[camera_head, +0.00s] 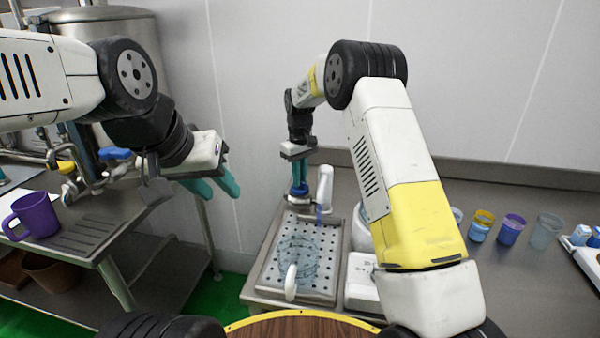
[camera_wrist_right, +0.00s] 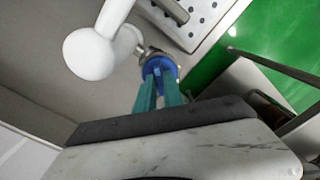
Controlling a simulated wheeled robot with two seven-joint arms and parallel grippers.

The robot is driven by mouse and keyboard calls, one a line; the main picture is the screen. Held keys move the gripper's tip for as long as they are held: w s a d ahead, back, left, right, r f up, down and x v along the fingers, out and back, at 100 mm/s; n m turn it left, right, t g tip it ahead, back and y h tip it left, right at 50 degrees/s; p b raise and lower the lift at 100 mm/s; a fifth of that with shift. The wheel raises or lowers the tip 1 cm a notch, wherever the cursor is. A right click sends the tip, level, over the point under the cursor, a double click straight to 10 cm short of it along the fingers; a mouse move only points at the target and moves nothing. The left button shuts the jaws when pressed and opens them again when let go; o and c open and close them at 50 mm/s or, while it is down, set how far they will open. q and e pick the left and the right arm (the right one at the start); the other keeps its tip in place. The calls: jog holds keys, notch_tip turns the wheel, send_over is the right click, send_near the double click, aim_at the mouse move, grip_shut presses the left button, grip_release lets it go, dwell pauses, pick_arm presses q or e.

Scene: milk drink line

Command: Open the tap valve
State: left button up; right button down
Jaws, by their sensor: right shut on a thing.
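The tap valve's blue knob (camera_head: 298,189) is at the back left of the sink, beside a white upright spout (camera_head: 325,183). My right gripper (camera_head: 299,174) points down and is shut on the knob. In the right wrist view the knob (camera_wrist_right: 159,67) sits at the tips of my teal fingers (camera_wrist_right: 158,90), with a metal stem beyond it and the white spout (camera_wrist_right: 90,53) next to it. My fingers partly cover the knob. My left gripper (camera_head: 213,187) is open and empty in the air, left of the sink.
A perforated drain tray (camera_head: 262,280) lies in front of the tap, with a clear glass-like thing (camera_head: 298,255) on it. Several cups, including a purple one (camera_head: 512,230), stand on the right counter.

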jog(key=n, duration=0.6)
jog(key=shift+n, duration=0.3)
dwell(0.4)
jog(key=c, duration=1.5)
grip_release()
jog(key=shift+o, duration=0.2)
jog(key=shift+r, duration=0.1)
notch_tip(320, 180, up, 8)
jog(key=shift+f, duration=0.2)
